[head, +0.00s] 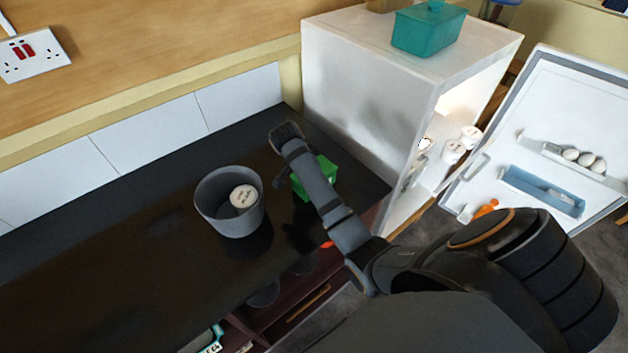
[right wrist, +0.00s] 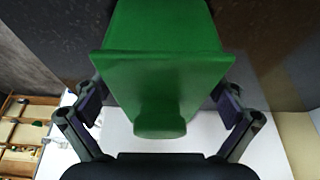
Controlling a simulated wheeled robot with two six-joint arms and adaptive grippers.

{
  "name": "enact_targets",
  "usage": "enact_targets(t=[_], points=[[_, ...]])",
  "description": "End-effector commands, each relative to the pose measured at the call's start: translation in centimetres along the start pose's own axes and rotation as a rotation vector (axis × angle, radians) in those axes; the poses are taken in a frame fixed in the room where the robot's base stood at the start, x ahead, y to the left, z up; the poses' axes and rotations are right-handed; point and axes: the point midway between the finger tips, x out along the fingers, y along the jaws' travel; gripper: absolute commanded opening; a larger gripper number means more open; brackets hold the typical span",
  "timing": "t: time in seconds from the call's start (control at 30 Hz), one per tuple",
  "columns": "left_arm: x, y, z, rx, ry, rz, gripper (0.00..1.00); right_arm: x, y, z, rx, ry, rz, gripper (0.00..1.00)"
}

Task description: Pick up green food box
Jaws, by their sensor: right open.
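The green food box (head: 329,172) stands on the dark counter beside the white fridge, partly hidden behind my right arm in the head view. In the right wrist view the green food box (right wrist: 165,70) fills the upper middle, with its lid and rounded tab toward the camera. My right gripper (right wrist: 158,104) is open, with one finger on each side of the box. I cannot tell whether the fingers touch it. In the head view the right gripper (head: 284,178) is mostly hidden by the arm. My left gripper is not in view.
A grey pot (head: 215,211) with a white round item (head: 243,196) inside stands left of the box. The white fridge (head: 355,95) is close on the right, its door (head: 545,115) open. A teal box (head: 425,32) sits on top. The counter (head: 90,260) is clear at left.

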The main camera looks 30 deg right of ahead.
Motion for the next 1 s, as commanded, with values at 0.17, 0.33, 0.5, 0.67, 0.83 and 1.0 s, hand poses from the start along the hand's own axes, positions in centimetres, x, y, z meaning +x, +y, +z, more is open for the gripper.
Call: enact_targets(t=[0.17,0.33,0.5,0.67,0.83,1.0], points=[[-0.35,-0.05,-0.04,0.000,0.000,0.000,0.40,0.12,-0.01,0.07,-0.001,0.000,-0.001,0.96],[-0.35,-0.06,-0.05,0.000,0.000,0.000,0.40,0.25,-0.02,0.12,0.000,0.000,-0.001,0.96],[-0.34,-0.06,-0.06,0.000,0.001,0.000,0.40,0.25,-0.02,0.13,0.000,0.000,-0.001,0.91],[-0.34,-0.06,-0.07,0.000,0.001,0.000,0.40,0.24,-0.01,0.12,0.000,0.000,-0.001,0.69],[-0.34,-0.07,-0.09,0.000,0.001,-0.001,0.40,0.24,-0.01,0.12,0.000,0.000,-0.001,0.46],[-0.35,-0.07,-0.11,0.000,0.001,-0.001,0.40,0.18,-0.04,0.07,0.001,0.001,-0.002,0.24]])
